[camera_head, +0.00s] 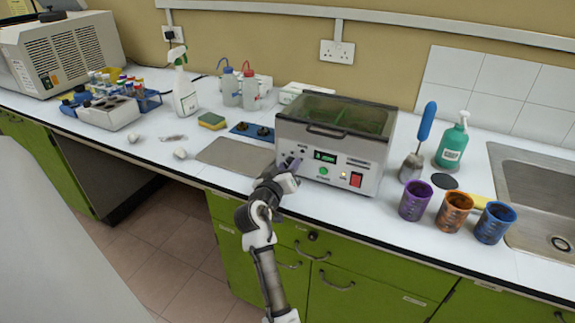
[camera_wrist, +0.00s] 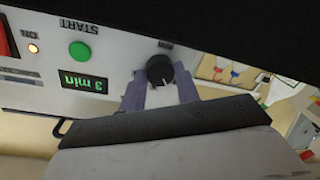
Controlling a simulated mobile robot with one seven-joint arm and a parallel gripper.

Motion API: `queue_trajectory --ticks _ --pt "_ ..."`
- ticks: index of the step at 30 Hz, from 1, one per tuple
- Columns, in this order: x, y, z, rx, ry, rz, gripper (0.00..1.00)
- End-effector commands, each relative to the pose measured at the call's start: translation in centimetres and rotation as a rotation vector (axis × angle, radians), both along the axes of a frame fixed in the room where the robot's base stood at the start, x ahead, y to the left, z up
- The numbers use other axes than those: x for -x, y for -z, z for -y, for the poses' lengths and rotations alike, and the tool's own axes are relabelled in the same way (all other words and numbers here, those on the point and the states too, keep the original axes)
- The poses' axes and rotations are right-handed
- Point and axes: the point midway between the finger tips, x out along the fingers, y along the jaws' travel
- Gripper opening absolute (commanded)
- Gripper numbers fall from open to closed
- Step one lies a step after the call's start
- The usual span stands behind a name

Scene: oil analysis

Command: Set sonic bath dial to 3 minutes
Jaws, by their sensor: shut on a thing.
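The sonic bath (camera_head: 335,140) is a metal box with a dark lid, standing on the white counter. Its front panel also shows, upside down, in the wrist view (camera_wrist: 100,30). Its green display (camera_wrist: 84,82) reads "3 min". The black dial (camera_wrist: 160,70) is beside the display, with a pale pointer mark. My gripper (camera_wrist: 160,84) is at the panel with its two purple fingers on either side of the dial, shut on it. In the head view my gripper (camera_head: 290,165) reaches the left part of the bath's front and hides the dial.
A green start button (camera_wrist: 79,50) and a lit orange lamp (camera_wrist: 33,48) are on the panel, with a red switch (camera_head: 355,179). Purple, orange and blue cups (camera_head: 415,200) stand right of the bath. A grey mat (camera_head: 235,155) lies to its left.

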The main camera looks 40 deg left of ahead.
Motion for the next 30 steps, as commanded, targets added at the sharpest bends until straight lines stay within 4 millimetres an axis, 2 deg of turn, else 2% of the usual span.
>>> queue_trajectory --ticks 12,30 --pt "0.04 -0.01 -0.09 0.243 0.0 0.056 0.09" --pt "0.09 0.09 -0.16 0.3 0.0 0.071 0.09"
